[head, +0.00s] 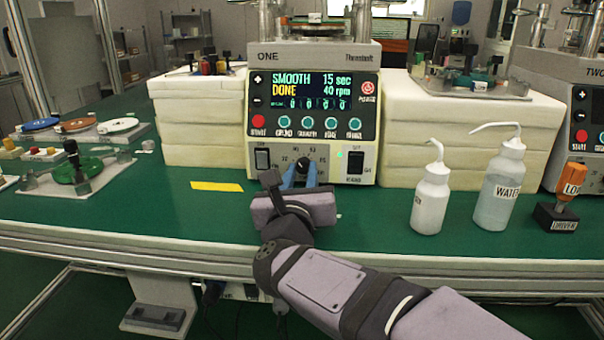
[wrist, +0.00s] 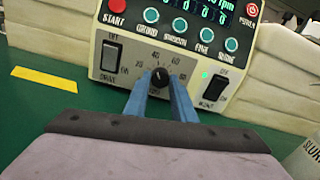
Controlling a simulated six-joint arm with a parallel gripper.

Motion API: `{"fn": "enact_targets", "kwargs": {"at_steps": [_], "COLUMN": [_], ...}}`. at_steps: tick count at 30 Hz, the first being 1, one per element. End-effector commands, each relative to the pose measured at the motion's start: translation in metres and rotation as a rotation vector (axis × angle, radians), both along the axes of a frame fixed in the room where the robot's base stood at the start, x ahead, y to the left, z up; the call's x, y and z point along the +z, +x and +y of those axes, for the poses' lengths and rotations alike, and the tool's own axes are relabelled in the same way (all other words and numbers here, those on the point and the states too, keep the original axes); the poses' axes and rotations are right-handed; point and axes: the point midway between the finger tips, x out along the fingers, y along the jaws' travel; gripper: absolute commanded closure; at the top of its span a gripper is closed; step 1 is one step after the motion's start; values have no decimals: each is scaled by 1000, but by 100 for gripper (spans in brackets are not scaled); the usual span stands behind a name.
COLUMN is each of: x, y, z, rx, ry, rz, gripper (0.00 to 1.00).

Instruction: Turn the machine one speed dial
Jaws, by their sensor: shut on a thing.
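Machine ONE (head: 312,55) stands on the green bench, its lit screen reading SMOOTH, DONE, 15 sec and 40 rpm. Its black speed dial (wrist: 159,76) sits low on the front panel, inside a ring of numbers, between two black rocker switches. My gripper (wrist: 160,87) reaches the panel with its two blue fingers on either side of the dial, shut on it. The head view also shows my gripper (head: 300,178) at the panel, where the fingers partly hide the dial (head: 303,164). The lower part of the number ring is partly covered.
The drive switch (wrist: 109,57) is left of the dial and another switch (wrist: 216,89) is right, beside a green light. White foam blocks (head: 200,120) flank the machine. A yellow strip (head: 216,186) lies left. White bottles (head: 432,195) and an orange-handled driver (head: 568,185) stand right.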

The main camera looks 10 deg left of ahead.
Motion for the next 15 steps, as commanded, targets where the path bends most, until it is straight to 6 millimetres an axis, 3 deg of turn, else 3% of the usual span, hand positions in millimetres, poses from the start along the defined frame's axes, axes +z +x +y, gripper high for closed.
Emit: {"fn": "enact_targets", "kwargs": {"at_steps": [6, 15], "x": [0, -1], "y": [0, 0], "z": [0, -1], "rx": [0, 0], "ry": [-201, -257], "rz": [2, 2], "gripper": [99, 99]}}
